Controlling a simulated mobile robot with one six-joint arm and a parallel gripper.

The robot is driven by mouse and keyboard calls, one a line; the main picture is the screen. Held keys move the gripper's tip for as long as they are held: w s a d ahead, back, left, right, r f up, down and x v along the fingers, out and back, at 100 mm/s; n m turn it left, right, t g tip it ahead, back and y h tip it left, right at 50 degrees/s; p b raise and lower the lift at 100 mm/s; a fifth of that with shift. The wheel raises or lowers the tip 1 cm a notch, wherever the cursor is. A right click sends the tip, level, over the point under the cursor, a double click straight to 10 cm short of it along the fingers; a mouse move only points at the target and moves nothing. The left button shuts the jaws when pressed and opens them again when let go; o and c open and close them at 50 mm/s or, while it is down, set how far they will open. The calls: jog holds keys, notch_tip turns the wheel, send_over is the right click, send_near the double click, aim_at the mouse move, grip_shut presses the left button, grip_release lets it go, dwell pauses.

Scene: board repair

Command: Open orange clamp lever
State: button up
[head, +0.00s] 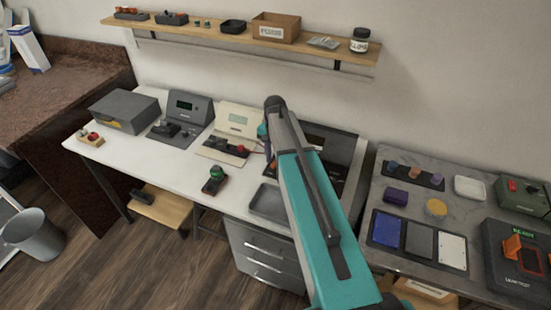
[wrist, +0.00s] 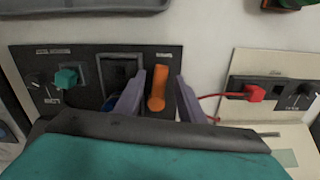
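The orange lever (wrist: 157,90) stands out from a dark panel (wrist: 88,60) in the wrist view, beside a square dark socket. My gripper (wrist: 160,77) is open, with one purple-grey finger on each side of the lever. Gaps show between the lever and both fingers, so it is not gripped.
A neighbouring cream unit (wrist: 240,62) has a red plug (wrist: 254,93) with a red cable near my right finger. In the head view, a grey tray (head: 268,203) and green-red part (head: 214,180) lie on the white bench.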

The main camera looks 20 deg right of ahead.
jog(key=shift+c, duration=0.4)
grip_shut()
jog(key=shift+s+d, duration=0.1)
jog(key=shift+s+d+n, duration=0.1)
jog(key=shift+s+n, duration=0.05)
jog(key=shift+n, duration=0.65)
jog(key=shift+o, duration=0.4)
grip_release()
jog(key=shift+r, duration=0.1)
